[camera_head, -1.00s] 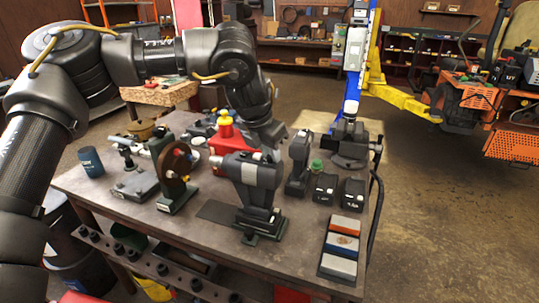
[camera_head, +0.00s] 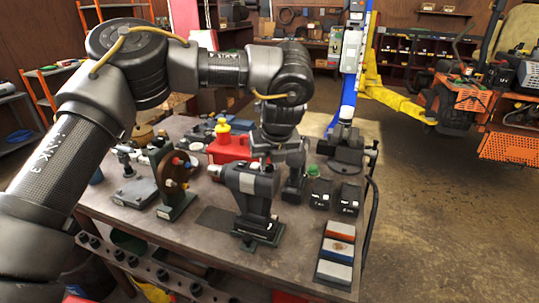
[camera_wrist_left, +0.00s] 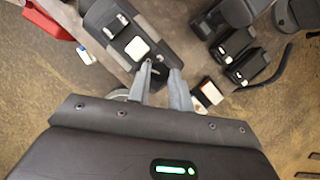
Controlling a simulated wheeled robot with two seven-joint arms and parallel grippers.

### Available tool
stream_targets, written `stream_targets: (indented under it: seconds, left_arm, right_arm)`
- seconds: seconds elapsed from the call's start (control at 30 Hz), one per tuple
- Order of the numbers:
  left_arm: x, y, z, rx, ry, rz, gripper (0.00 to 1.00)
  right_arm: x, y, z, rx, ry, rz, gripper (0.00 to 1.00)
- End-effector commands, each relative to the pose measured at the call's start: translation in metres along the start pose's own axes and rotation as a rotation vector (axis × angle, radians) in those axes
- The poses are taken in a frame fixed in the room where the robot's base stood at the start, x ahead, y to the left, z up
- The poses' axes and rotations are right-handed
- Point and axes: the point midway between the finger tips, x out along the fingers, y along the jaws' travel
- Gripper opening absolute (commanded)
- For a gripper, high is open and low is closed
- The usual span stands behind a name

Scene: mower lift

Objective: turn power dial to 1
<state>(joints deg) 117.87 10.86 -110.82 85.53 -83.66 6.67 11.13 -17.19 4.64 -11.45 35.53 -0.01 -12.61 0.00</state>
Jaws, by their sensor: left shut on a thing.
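A black and grey power tool (camera_head: 250,185) stands on a dark base on the workbench; it also shows in the left wrist view (camera_wrist_left: 150,32), with white pads on its top. My left gripper (camera_head: 268,162) is just behind the tool in the head view, and its hand is partly hidden there. In the left wrist view its two fingers (camera_wrist_left: 162,72) point at the tool's edge, close together with a small part between them. I cannot make out the dial's markings or setting; the part between the fingers is too small to tell. My right gripper is out of view.
The workbench (camera_head: 215,250) is crowded. A red tool with a yellow top (camera_head: 228,146) stands behind, a dark wheel stand (camera_head: 173,180) to the left, two black blocks (camera_head: 333,194) and a striped tray (camera_head: 337,252) to the right. A blue lift post (camera_head: 347,95) stands behind.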

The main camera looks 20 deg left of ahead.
Motion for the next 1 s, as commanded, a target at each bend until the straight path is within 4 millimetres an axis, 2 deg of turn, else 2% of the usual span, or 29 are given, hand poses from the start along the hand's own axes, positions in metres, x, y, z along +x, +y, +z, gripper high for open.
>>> stream_targets:
  seconds: [0.03,0.4,0.7,1.0]
  left_arm:
    - [-0.005,-0.001,0.002,-0.037,-0.002,0.017,0.0]
    - [-0.003,-0.003,0.002,-0.291,0.007,0.12,0.0]
    - [-0.001,-0.004,0.002,-0.393,0.011,0.161,0.0]
    - [0.0,-0.004,0.001,-0.416,0.013,0.171,0.0]
  right_arm:
    - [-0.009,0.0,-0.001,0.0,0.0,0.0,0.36]
    - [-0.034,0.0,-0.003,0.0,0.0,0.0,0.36]
    - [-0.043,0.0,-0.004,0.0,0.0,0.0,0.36]
    - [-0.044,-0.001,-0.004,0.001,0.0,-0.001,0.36]
